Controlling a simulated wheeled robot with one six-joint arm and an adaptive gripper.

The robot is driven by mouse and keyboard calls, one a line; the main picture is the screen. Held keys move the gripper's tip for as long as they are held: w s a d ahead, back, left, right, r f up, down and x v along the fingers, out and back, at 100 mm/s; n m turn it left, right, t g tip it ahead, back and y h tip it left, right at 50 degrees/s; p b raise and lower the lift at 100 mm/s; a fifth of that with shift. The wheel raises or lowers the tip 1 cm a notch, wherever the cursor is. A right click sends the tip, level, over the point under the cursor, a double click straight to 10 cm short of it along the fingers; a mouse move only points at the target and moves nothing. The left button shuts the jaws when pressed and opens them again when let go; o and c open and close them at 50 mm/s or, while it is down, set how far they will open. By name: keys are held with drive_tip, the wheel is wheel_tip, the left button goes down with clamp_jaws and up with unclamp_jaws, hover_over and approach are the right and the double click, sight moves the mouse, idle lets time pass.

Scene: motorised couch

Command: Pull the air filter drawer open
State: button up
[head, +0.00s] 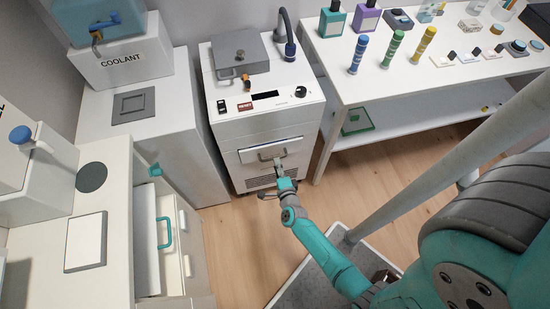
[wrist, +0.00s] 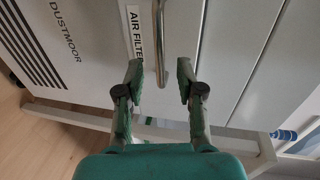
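The air filter drawer (head: 248,156) is a white panel on the front of the white cabinet, above a dark vent grille. Its metal bar handle (head: 266,153) also shows in the wrist view (wrist: 160,42), beside the "AIR FILTER" label (wrist: 134,30). My gripper (head: 280,168) is at the handle's right part in the head view. In the wrist view my gripper (wrist: 160,82) is open, with the handle's near end between the two fingertips and a gap on each side. Whether the drawer front stands flush is unclear.
A white cabinet with a coolant box (head: 125,65) stands left. A teal-handled drawer (head: 165,232) is at the lower left. A white table (head: 385,85) with bottles and several small items is at the right. Wooden floor (head: 240,230) is free before the cabinet.

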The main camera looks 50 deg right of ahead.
drive_tip(key=shift+x, duration=2.4)
drive_tip(key=shift+c, duration=0.2)
clamp_jaws()
